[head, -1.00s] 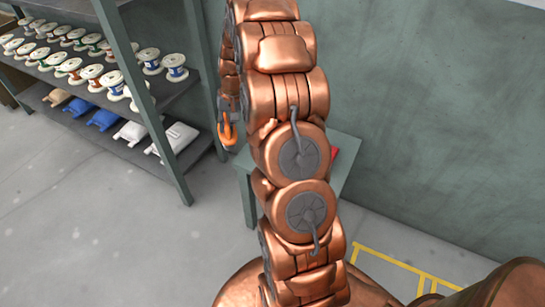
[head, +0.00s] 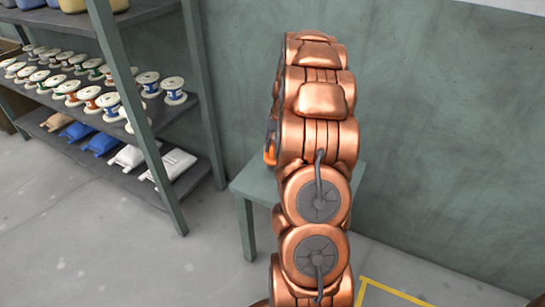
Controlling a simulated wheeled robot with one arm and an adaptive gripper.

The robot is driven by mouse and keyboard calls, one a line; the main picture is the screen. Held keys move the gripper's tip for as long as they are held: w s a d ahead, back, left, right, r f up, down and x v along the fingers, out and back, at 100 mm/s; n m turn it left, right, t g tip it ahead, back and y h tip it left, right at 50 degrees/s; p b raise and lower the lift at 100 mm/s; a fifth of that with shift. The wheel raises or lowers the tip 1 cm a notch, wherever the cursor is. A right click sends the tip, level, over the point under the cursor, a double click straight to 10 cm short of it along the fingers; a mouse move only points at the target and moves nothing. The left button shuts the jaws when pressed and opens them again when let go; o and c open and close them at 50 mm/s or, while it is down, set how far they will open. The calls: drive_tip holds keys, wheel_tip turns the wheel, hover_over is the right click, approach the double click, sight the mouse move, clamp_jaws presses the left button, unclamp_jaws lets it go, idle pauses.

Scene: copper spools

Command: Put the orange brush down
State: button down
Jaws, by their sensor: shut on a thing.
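The orange brush (head: 269,156) shows as a small orange piece at the left edge of my copper arm in the head view. My gripper (head: 271,145) is a dark sliver just above it, shut on the brush. Most of the gripper and brush is hidden behind the arm. In the picture the brush lies over the small grey-green table (head: 248,183). I cannot tell whether it touches the tabletop.
A shelf rack (head: 172,212) at the left holds rows of wire spools (head: 174,90), with white and blue packs (head: 175,163) below. The table's left part is bare; my arm hides much of the rest. A wall stands behind, and yellow floor lines (head: 395,292) lie at lower right.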

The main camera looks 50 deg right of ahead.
drive_tip(key=shift+s+d+x, duration=0.15)
drive_tip(key=shift+x, duration=0.85)
drive_tip(key=shift+s+d+x, duration=0.15)
drive_tip(key=shift+x, duration=0.85)
drive_tip(key=shift+f, duration=0.2)
drive_tip(key=c, duration=1.1)
unclamp_jaws()
